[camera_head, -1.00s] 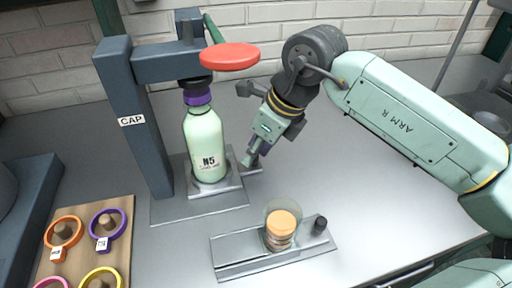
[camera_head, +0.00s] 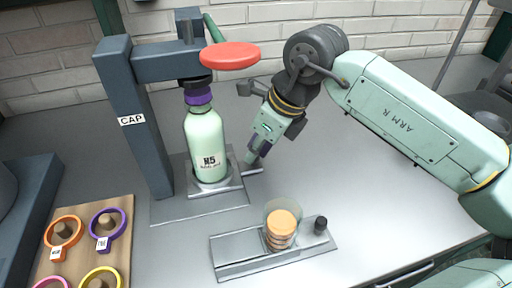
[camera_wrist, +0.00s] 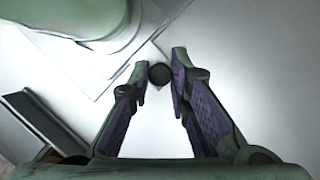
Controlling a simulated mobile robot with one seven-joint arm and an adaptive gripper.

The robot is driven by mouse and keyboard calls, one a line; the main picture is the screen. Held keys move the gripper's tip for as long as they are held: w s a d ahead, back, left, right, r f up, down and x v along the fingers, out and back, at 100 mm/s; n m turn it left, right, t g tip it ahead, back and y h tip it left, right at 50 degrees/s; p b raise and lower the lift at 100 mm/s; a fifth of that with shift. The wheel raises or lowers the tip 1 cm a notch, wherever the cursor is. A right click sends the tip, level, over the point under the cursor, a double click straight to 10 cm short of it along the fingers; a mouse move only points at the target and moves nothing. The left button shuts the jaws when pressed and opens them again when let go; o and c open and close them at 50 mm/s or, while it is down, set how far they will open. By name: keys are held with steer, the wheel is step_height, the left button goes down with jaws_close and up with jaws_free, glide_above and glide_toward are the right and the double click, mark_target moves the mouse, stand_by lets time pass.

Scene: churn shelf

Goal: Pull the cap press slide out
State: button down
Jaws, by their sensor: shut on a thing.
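The cap press (camera_head: 140,120) is a dark grey frame labelled CAP with a red disc (camera_head: 230,56) on top. Its metal slide (camera_head: 232,188) lies low on the base plate (camera_head: 170,211). A pale green bottle labelled N5 (camera_head: 205,145) with a purple collar stands upright on the slide, under the dark press head. My gripper (camera_head: 252,162) is to the right of the bottle, low at the slide's handle. In the wrist view, my fingers (camera_wrist: 160,68) are shut on the dark round slide handle (camera_wrist: 160,75). The fingers partly hide the handle in the head view.
A metal fixture (camera_head: 235,262) with a clear cup of orange caps (camera_head: 282,225) and a black knob (camera_head: 320,224) sits in front. A wooden board (camera_head: 75,245) with coloured rings is at the lower left. Bare counter lies to the right of the slide.

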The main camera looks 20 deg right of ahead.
steer(key=d+b, duration=0.3)
steer(key=d, duration=0.8)
steer(key=shift+d, duration=0.25)
steer(key=c, duration=1.5)
jaws_free()
steer(key=shift+r, duration=0.1)
steer(key=v, duration=1.1)
steer(key=shift+s+d+r, duration=0.1)
steer(key=shift+s+r, duration=0.05)
steer(key=shift+r, duration=0.2)
